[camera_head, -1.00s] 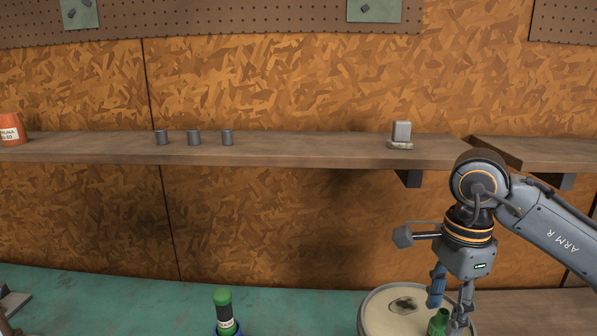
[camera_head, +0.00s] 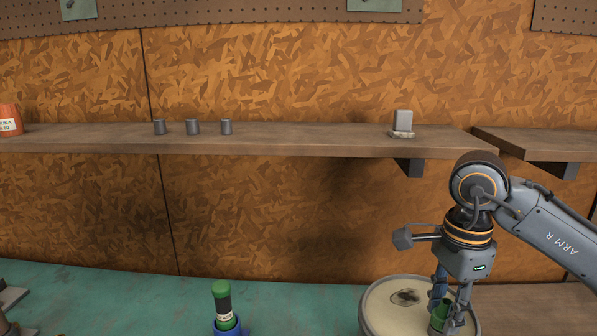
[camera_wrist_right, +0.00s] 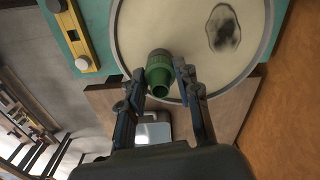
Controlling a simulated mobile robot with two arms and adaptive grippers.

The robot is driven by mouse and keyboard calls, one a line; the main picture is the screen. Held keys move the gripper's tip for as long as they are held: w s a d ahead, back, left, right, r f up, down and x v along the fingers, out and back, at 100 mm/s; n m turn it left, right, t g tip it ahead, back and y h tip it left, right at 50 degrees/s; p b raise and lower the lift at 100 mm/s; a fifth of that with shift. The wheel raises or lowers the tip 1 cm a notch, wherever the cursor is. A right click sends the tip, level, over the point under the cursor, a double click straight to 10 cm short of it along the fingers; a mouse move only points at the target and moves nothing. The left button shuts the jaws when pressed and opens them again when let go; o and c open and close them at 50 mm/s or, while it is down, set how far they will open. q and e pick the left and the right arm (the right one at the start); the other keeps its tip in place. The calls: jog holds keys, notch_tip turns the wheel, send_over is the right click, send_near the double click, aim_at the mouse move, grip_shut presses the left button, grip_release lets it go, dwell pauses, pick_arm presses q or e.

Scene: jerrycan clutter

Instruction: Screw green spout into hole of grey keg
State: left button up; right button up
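The grey keg (camera_head: 368,325) with its cream top stands at the bottom right of the head view, partly cut off. The green spout (camera_head: 438,318) stands at the near right part of the keg's top. In the right wrist view the spout (camera_wrist_right: 160,76) points its open end toward the camera, and its base hides the hole beneath it. My right gripper (camera_head: 452,304) reaches down from above with a finger on either side of the spout, and looks closed on it. My left gripper is not in view.
A green-capped bottle (camera_head: 222,304) stands in a blue holder on the green bench (camera_head: 120,300). A dark stain (camera_head: 405,297) marks the keg top. The shelf (camera_head: 300,140) behind carries several small items. A yellow level (camera_wrist_right: 78,40) lies beside the keg.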

jog(key=m, duration=0.5)
dwell(0.3)
jog(key=shift+m, duration=1)
jog(key=m, duration=0.3)
jog(key=shift+f, duration=0.1)
jog(key=m, duration=0.3)
jog(key=shift+p, duration=0.4)
jog(key=shift+m, duration=1.1)
jog(key=m, duration=0.5)
jog(key=shift+p, duration=0.3)
